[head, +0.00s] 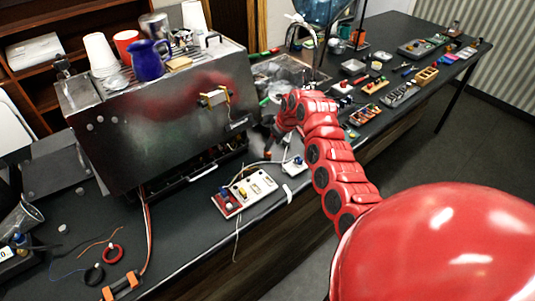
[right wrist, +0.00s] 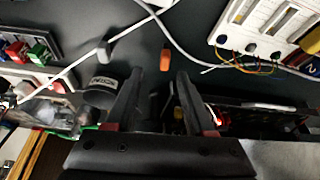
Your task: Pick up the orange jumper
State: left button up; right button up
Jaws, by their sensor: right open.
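The orange jumper (right wrist: 165,60) is a small orange piece on the dark counter in the right wrist view. It appears just beyond the tips of my right gripper (right wrist: 160,76), roughly between the two fingers and nearer the right one. The fingers are spread and nothing is between them. In the head view my right gripper (head: 271,141) is low over the counter beside the brewer's front right corner, small and dark. My left gripper is not in view.
The metal brewer (head: 165,110) stands left of my right gripper. A white board with switches (head: 232,208) lies in front, with loose wires around it. A white cable (right wrist: 180,45) passes close to the jumper. Small parts crowd the counter behind.

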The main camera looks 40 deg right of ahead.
aim_at(269, 153)
jog(key=shift+a+f+p, duration=0.15)
jog(key=shift+f+p, duration=0.05)
jog(key=shift+p, duration=0.15)
jog(key=x, duration=0.1)
jog(key=p+x, duration=0.2)
jog(key=x, duration=0.1)
jog(key=shift+s+a, duration=0.15)
jog(key=shift+a, duration=0.1)
jog(key=shift+f, duration=0.35)
grip_shut()
